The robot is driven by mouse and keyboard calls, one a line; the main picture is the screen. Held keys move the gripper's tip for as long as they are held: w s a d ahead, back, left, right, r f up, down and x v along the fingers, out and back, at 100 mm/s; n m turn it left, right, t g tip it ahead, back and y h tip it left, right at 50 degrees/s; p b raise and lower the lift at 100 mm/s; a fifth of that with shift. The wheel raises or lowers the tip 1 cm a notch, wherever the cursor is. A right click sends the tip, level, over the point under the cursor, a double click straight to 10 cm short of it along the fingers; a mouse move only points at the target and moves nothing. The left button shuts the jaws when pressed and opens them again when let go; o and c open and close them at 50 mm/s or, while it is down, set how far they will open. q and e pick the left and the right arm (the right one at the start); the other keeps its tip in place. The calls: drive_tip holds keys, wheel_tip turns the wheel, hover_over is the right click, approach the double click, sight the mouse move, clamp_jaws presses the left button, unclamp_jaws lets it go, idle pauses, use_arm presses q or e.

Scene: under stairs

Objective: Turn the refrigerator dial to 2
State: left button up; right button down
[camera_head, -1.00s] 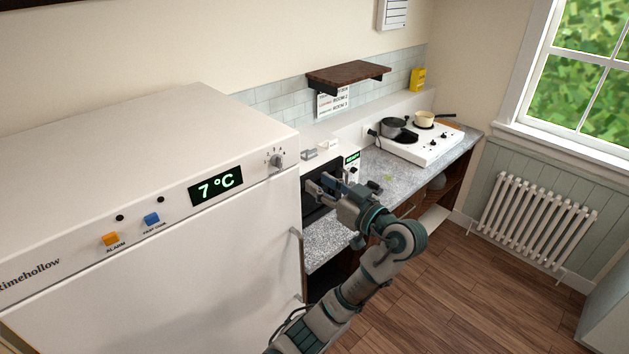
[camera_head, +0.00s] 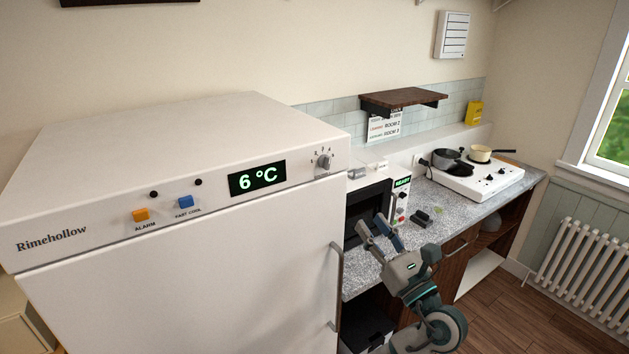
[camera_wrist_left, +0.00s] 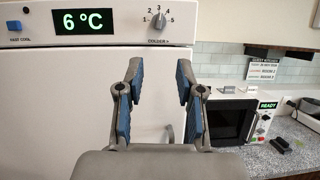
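The white refrigerator (camera_head: 190,270) fills the left of the head view. Its grey dial (camera_head: 323,168) is at the right end of the top panel; it also shows in the left wrist view (camera_wrist_left: 158,21), ringed by numbers 1 to 5. I cannot read its pointer clearly. The green display (camera_head: 257,179) reads 6 °C. My left gripper (camera_head: 371,222) is open and empty, below and to the right of the dial and apart from it. In the left wrist view its blue-padded fingers (camera_wrist_left: 158,68) stand apart, with the dial beyond and above them. My right gripper is out of view.
Orange (camera_head: 140,215) and blue (camera_head: 185,203) buttons sit left of the display. A refrigerator door handle (camera_head: 337,285) juts out below the dial. A microwave (camera_head: 368,208) stands on the granite counter just right. A hob with pans (camera_head: 480,178) is farther back.

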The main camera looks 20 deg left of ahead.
use_arm(q)
drive_tip(key=m, duration=0.1)
drive_tip(key=p, duration=0.4)
approach(329, 166)
drive_tip(key=shift+m, duration=0.4)
drive_tip(key=x, duration=0.9)
drive_tip(key=shift+d, duration=0.1)
drive_tip(key=shift+d, duration=0.15)
drive_tip(key=c, duration=0.3)
drive_tip(key=shift+s+r, duration=0.15)
clamp_jaws()
